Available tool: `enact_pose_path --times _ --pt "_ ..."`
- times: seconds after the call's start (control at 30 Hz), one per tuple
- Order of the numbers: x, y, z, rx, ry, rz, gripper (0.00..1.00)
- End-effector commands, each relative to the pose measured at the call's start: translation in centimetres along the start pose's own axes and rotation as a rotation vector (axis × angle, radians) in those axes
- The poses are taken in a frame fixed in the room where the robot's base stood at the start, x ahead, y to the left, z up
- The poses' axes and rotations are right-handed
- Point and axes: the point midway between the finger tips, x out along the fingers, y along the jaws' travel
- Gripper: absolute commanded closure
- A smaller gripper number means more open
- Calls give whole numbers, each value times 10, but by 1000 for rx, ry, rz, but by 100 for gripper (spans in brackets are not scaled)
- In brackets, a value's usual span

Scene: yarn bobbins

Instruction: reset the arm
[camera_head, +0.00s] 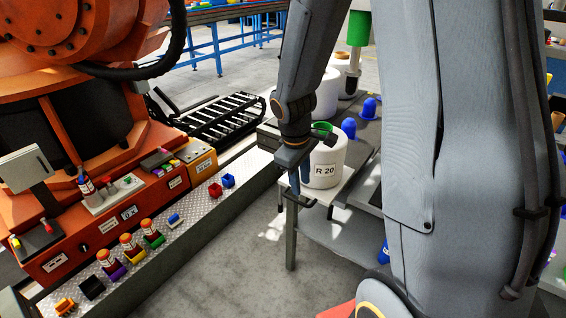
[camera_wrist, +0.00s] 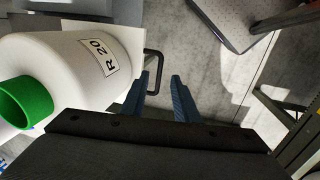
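My gripper (camera_wrist: 162,95) shows in the wrist view with its two blue fingers apart and nothing between them. In the head view my gripper (camera_head: 300,182) points down, in front of a white bobbin labelled R 20 (camera_head: 326,160). The bobbin stands on a small light table (camera_head: 318,192). In the wrist view the same bobbin (camera_wrist: 75,65), with a green core end (camera_wrist: 25,102), lies left of the fingers. The fingers look apart from it. A black handle (camera_wrist: 154,70) appears just beyond the fingertips. Whether they touch it I cannot tell.
Left is an orange machine (camera_head: 75,200) with a metal ledge (camera_head: 190,225) carrying small coloured bins. More white bobbins (camera_head: 327,95) and blue cones (camera_head: 349,127) stand behind the R 20 bobbin. The grey floor (camera_head: 240,265) in front is clear.

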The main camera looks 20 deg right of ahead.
Motion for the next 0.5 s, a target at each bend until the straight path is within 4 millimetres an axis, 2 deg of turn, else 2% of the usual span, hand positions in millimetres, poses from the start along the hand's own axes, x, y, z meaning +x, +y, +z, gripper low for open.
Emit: enact_pose_path --times 0.13,0.23,0.5 --pt "-1 -1 1 7 1 -1 72" --pt "-10 -12 7 58 3 -13 72" --pt "-56 -79 48 401 9 -104 72"
